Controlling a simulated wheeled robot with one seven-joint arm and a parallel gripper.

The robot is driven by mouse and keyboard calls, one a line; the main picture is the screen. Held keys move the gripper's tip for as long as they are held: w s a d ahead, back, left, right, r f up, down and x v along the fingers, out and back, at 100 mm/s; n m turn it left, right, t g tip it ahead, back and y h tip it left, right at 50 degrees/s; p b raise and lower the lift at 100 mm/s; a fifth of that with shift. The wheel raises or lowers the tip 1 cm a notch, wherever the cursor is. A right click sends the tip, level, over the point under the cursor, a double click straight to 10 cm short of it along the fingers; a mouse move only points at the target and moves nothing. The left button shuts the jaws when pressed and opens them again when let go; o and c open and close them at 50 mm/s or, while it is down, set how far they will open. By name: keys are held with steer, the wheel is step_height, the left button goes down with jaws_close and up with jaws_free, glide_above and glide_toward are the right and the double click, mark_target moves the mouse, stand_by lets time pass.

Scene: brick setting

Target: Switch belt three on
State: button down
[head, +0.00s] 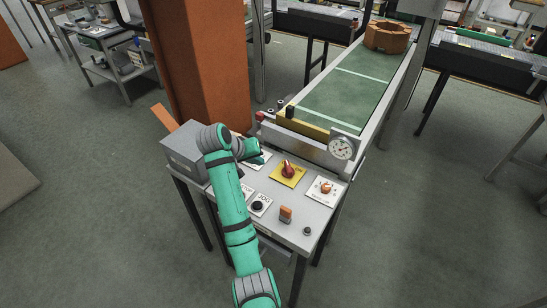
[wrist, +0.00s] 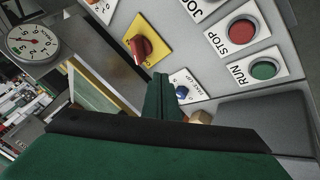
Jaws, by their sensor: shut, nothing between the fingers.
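A grey sloped control panel (head: 280,222) stands at the near end of a conveyor. A red rotary knob on a yellow plate (head: 288,173) sits mid-panel; it also shows in the wrist view (wrist: 141,48). The wrist view shows a green RUN button (wrist: 264,69), a red STOP button (wrist: 242,31) and a small blue knob (wrist: 182,91) on a white plate. My gripper (wrist: 159,86) is shut and empty, its fingertips in front of the panel between the yellow plate and the blue knob. Whether it touches is unclear. In the head view my arm hides part of the panel's left side.
A dial gauge (head: 342,148) sits at the near corner. An orange pillar (head: 209,65) stands behind my arm.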

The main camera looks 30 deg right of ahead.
mark_target(288, 169)
steer(key=x, duration=0.9)
steer(key=shift+a, duration=0.2)
steer(key=d, duration=0.3)
steer(key=shift+s+f, duration=0.25)
steer(key=shift+f, duration=0.15)
steer(key=shift+s+d, duration=0.15)
steer(key=shift+d, duration=0.55)
steer(key=shift+a, duration=0.15)
